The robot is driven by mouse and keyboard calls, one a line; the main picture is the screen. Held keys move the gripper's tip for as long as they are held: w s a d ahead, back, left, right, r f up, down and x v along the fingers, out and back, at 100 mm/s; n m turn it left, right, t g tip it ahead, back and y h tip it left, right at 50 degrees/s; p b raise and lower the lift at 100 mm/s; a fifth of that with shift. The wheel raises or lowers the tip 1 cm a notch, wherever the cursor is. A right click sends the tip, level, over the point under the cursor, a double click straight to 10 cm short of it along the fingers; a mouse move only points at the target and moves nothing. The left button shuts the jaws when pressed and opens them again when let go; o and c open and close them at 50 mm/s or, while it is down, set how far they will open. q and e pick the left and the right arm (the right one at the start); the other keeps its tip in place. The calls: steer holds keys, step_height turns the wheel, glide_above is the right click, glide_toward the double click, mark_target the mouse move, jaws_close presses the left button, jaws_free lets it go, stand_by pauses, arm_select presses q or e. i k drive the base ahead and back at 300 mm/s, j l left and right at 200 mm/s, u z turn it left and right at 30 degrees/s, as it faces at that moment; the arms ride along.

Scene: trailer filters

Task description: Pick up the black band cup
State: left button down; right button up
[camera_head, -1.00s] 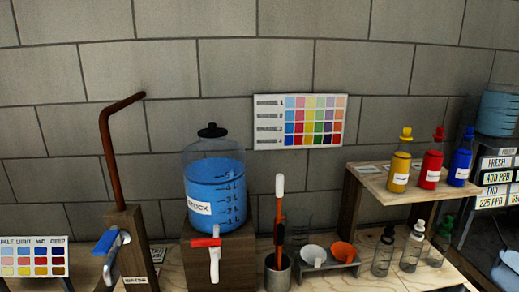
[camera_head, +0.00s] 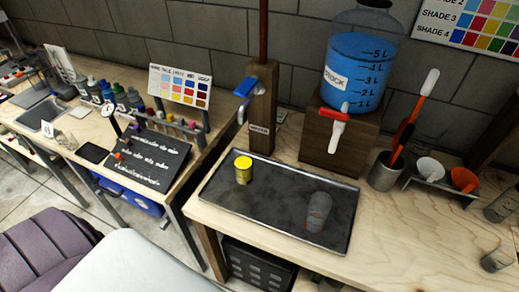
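A clear cup (camera_head: 319,212) stands on the dark tray (camera_head: 224,206) at the front of the wooden workbench, towards the tray's right end. It looks greyish, and I cannot tell whether it has a black band. Another clear vessel (camera_head: 497,259) is at the right edge of the bench, partly cut off by the frame. A yellow-topped container (camera_head: 243,169) stands on the left part of the same tray. Neither of my grippers shows in this view.
A blue-filled stock jug (camera_head: 357,70) stands on a wooden block behind the tray. A metal cup with stirring tools (camera_head: 385,172) and a small rack with white and orange funnels stand to the right. A second bench with bottles and a black board (camera_head: 150,160) is at left.

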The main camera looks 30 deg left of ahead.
mark_target(243, 161)
steer(key=u, duration=1.1)
